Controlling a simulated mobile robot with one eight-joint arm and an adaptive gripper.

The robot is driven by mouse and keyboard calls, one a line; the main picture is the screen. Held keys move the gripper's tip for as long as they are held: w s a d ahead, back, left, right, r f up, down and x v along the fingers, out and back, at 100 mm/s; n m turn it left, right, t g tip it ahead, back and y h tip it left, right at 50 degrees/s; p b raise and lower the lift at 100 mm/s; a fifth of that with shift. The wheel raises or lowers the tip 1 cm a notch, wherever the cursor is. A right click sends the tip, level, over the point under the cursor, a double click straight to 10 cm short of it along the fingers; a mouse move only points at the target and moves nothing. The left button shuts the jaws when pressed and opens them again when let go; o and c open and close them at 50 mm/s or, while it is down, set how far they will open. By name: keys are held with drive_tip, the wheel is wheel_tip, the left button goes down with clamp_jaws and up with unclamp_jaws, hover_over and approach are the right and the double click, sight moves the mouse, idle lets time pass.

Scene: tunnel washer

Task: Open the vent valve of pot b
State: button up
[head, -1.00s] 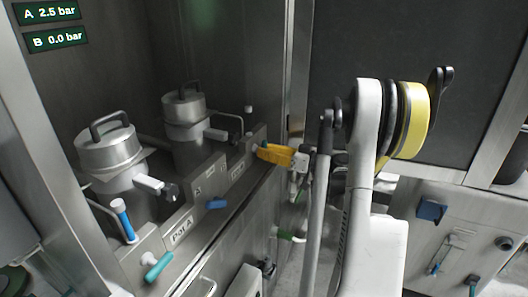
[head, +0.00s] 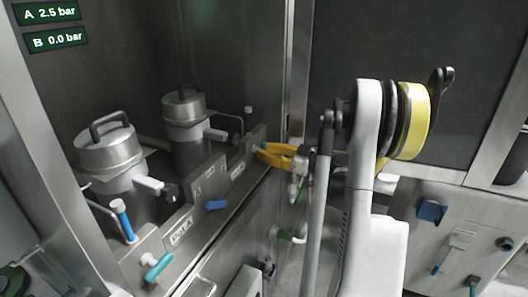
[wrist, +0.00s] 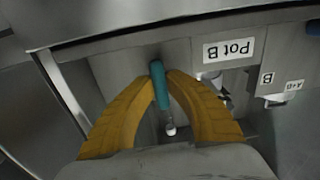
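Pot B (head: 184,107) is the rear lidded steel pot. Its label plate (wrist: 229,49) shows in the wrist view, upside down. A teal valve handle (wrist: 159,82) is beside that label, with a thin stem and a white tip. My gripper (wrist: 160,80) has two yellow fingers, bowed out at the base, with their tips closed in on either side of this handle. In the head view my gripper (head: 262,151) is at the far end of the front panel, right of pot B, with a little teal at its tips. The handle is mostly hidden there.
Pot A (head: 106,152) stands nearer, with its own teal handle (head: 158,266) and a blue handle (head: 122,219). Another blue handle (head: 216,204) sits mid-panel. The display (head: 49,28) reads A 2.5 bar, B 0.0 bar. A steel cabinet post (head: 298,70) rises close behind my gripper.

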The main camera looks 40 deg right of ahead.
drive_tip(key=o, duration=0.4)
drive_tip(key=v, duration=1.2)
drive_tip(key=shift+d, duration=0.1)
